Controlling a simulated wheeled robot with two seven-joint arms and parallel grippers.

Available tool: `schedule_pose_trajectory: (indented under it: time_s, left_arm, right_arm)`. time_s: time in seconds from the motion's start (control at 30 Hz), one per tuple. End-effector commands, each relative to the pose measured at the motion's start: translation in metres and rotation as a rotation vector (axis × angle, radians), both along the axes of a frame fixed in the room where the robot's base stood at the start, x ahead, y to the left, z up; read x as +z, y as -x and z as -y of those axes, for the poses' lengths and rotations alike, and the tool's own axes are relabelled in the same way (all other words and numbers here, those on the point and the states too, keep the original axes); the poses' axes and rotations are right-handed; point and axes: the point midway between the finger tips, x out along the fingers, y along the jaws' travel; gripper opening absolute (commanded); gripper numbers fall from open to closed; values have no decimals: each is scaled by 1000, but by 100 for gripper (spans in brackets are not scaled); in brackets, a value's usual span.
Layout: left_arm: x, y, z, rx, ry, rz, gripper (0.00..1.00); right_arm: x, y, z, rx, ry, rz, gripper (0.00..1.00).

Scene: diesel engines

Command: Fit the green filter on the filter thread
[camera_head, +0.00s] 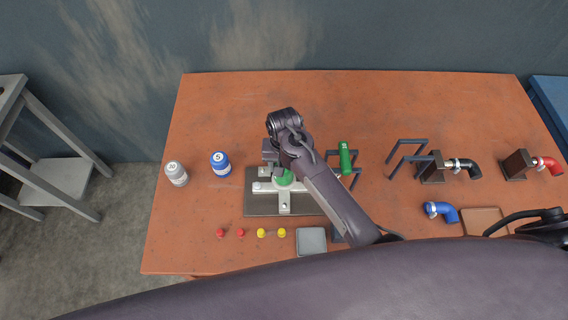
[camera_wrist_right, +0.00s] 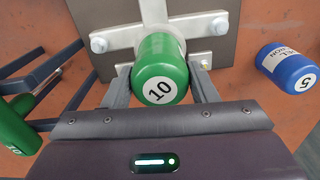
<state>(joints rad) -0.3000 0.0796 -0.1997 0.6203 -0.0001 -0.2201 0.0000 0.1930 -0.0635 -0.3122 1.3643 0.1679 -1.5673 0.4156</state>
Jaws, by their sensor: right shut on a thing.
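The green filter (camera_wrist_right: 160,72), with a white end marked "10", sits between the two fingers of my right gripper (camera_wrist_right: 162,88) in the right wrist view. In the head view the green filter (camera_head: 284,178) is partly covered by my right gripper (camera_head: 273,165), over the metal bracket on the dark plate. The filter's far end, with a white band, faces the silver bracket (camera_wrist_right: 115,38). The filter thread is hidden behind the filter, so I cannot tell whether they touch.
A blue "5" filter (camera_head: 221,164) and a white one (camera_head: 176,173) stand to the left. Another green cylinder (camera_head: 345,158) is by dark racks at right. Red and yellow caps (camera_head: 261,233) and a grey square (camera_head: 311,241) lie in front. The table's back is clear.

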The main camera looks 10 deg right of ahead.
Motion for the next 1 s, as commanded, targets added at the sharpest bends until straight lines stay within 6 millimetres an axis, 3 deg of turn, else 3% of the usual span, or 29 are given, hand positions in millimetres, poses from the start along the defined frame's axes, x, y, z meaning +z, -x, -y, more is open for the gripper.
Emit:
schedule_pose_trajectory:
  time_s: [0.17,0.47,0.5,0.6,0.67,1.0]
  left_arm:
    - [0,0,0,0,0,0,36]
    - [0,0,0,0,0,0,36]
    - [-1,0,0,0,0,0,36]
    - [0,0,0,0,0,0,36]
    - [0,0,0,0,0,0,36]
    - [0,0,0,0,0,0,36]
  right_arm:
    - [-2,1,-1,-406,-1,-1,6]
    - [-2,1,-1,-1284,-1,-3,6]
    - [-3,1,0,-1262,1,-1,58]
    - [-3,1,0,-1255,1,-1,71]
    - [-3,1,0,-1254,0,-1,78]
    - [-2,1,0,-1250,-1,-2,74]
